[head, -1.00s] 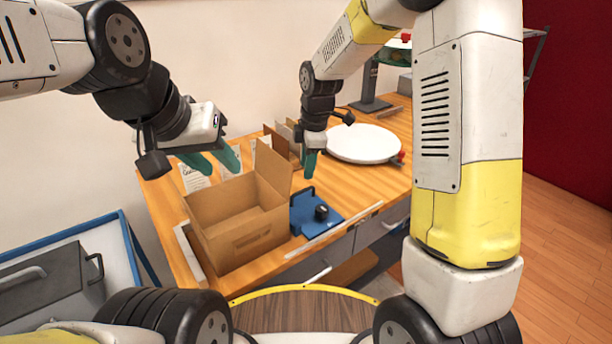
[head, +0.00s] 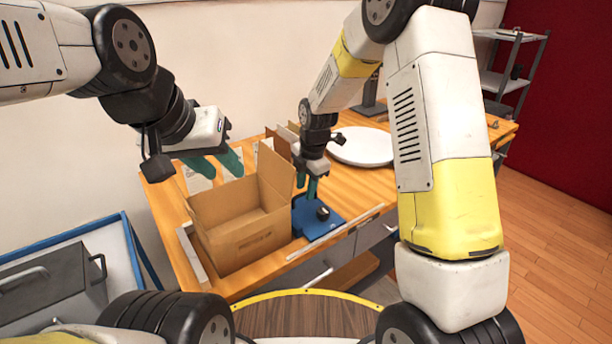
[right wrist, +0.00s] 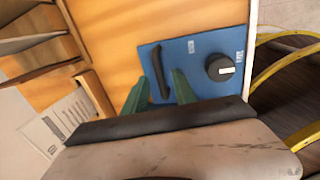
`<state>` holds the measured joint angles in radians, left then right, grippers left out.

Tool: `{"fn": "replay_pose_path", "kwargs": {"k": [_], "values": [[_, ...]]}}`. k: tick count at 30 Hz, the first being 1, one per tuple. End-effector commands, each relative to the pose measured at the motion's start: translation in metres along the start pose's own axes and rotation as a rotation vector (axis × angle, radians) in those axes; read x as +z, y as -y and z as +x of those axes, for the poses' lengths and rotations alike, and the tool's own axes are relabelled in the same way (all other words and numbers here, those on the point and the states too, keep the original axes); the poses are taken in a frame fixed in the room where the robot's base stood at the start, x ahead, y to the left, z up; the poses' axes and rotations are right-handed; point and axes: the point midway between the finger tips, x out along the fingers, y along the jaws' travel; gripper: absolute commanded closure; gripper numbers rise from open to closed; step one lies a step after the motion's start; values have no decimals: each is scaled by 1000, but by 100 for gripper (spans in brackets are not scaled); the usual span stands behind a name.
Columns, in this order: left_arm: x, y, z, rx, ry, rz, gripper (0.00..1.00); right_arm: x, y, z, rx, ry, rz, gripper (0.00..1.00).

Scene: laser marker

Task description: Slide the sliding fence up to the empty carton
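The empty carton (head: 245,238) stands open with its flaps up on the wooden table. The sliding fence, a blue plate (head: 316,222) with a dark knob, lies flat just right of the carton. In the right wrist view the blue plate (right wrist: 205,62) carries a dark bar handle (right wrist: 160,72) and a round knob (right wrist: 220,67). My right gripper (right wrist: 160,90) is open, its green fingers on either side of the handle; contact cannot be told. It also shows in the head view (head: 312,187) over the plate. My left gripper (head: 216,164) is open and empty above and behind the carton.
A white round disc (head: 362,147) lies behind the fence on the right. Upright brown panels (head: 280,142) stand behind the carton. A pale rail (head: 335,230) runs along the table's front edge. A blue-framed grey unit (head: 70,265) stands at left.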

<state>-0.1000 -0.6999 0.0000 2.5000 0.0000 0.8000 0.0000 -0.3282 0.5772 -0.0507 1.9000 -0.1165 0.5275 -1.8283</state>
Motion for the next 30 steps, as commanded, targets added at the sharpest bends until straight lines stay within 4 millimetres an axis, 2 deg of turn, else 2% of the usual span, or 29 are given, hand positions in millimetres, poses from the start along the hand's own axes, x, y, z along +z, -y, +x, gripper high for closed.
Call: {"fn": "replay_pose_path", "kwargs": {"k": [6, 11, 12, 30], "values": [[0, 0, 0, 0, 0, 0, 64, 0, 0, 0, 0, 0, 0, 67], [0, 0, 0, 0, 0, 0, 64, 0, 0, 0, 0, 0, 1, 97], [0, 0, 0, 0, 0, 0, 64, 0, 0, 0, 0, 0, 1, 100], [0, 0, 0, 0, 0, 0, 64, 0, 0, 0, 0, 0, 1, 100]]}}
